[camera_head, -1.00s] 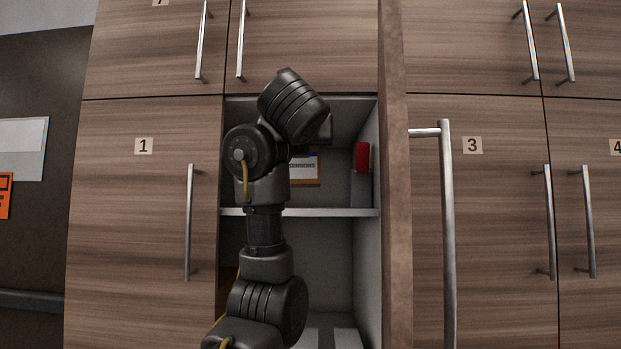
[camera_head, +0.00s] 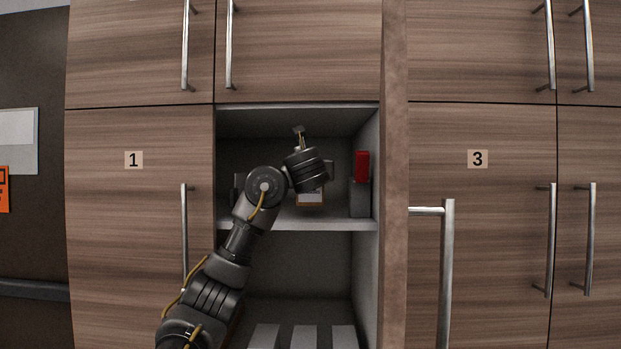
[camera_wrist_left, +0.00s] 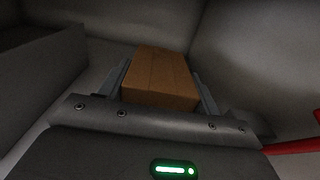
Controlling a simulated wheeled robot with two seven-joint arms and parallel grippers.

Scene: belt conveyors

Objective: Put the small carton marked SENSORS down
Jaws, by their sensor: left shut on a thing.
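The small carton (camera_head: 310,198) is brown with a white label on its front, inside the open cabinet at the height of the upper shelf. Its label is too small to read now. My left arm reaches into the cabinet and partly covers it. In the left wrist view the carton (camera_wrist_left: 160,78) sits between the two fingers of my left gripper (camera_wrist_left: 163,88), which is shut on it. I cannot tell whether the carton touches the shelf (camera_head: 330,225). My right gripper is not in view.
A red and grey object (camera_head: 361,168) stands on the shelf at the right, near the side wall. A dark grey item (camera_head: 239,187) shows at the shelf's left. The open door (camera_head: 394,170) stands edge-on at the right of the opening. Grey strips (camera_head: 304,337) lie in the lower compartment.

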